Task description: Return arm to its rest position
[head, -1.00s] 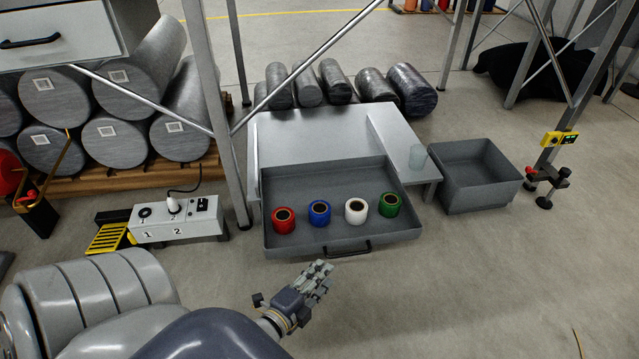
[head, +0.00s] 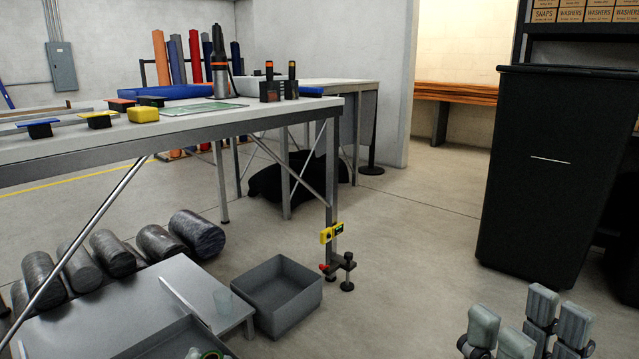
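My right gripper (head: 526,330) shows at the bottom right of the head view, cut off by the lower edge. Its grey jointed fingers point up and stand apart, with nothing held between them. Open floor lies behind it. The grey drawer tray (head: 165,343) shows only in part at the bottom left.
A grey bin (head: 282,295) stands on the floor beside the low metal table (head: 110,308). A workbench (head: 200,127) with tools rises at the left. A tall black container (head: 540,180) stands at the right, behind my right gripper. Floor between bin and container is clear.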

